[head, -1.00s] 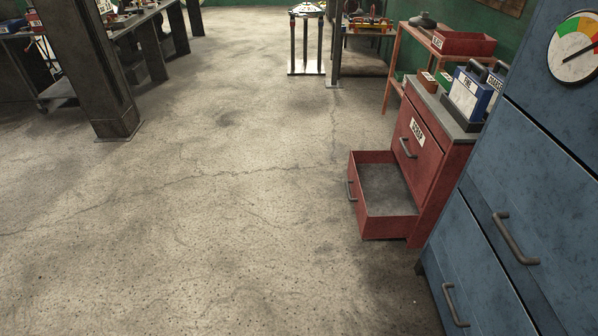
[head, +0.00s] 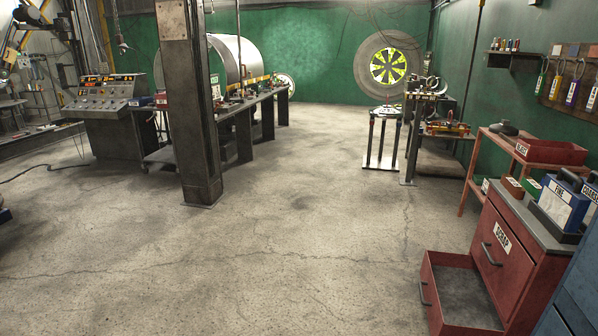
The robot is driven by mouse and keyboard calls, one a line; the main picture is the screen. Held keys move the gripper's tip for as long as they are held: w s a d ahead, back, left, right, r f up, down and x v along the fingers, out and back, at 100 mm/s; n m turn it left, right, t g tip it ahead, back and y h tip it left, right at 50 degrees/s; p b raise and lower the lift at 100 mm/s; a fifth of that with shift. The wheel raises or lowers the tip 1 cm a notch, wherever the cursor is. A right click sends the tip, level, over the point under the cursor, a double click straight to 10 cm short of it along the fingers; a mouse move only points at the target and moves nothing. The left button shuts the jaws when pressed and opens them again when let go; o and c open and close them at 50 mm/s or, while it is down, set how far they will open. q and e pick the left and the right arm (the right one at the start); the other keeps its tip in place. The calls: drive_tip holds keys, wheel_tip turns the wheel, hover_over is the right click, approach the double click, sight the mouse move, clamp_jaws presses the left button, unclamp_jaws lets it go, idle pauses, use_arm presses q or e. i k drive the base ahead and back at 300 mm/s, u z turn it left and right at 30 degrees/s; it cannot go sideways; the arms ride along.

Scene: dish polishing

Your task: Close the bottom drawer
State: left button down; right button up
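The bottom drawer (head: 462,268) of the red cabinet is pulled out at the lower right of the head view. It is a red box with a grey floor, and its inside looks empty. Its dark handle (head: 424,294) is on the left-facing front. Above it, the upper drawer (head: 500,258), labelled SCRAP, is closed. The cabinet's grey top (head: 527,224) carries a blue FINE box (head: 563,204). Neither of my grippers shows in the head view.
Open concrete floor (head: 270,270) lies left of the drawer. A steel pillar (head: 190,110) and a workbench (head: 250,105) stand at left centre. A red shelf rack (head: 535,150) stands behind the cabinet. A blue cabinet (head: 582,290) is at the right edge.

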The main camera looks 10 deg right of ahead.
sight(454, 293)
drive_tip(key=u, duration=0.05)
drive_tip(key=i, duration=2.1)
drive_tip(key=z, duration=0.75)
drive_tip(key=i, duration=1.25)
drive_tip(key=z, duration=1.7)
drive_tip(key=i, duration=0.75)
drive_tip(key=z, duration=0.6)
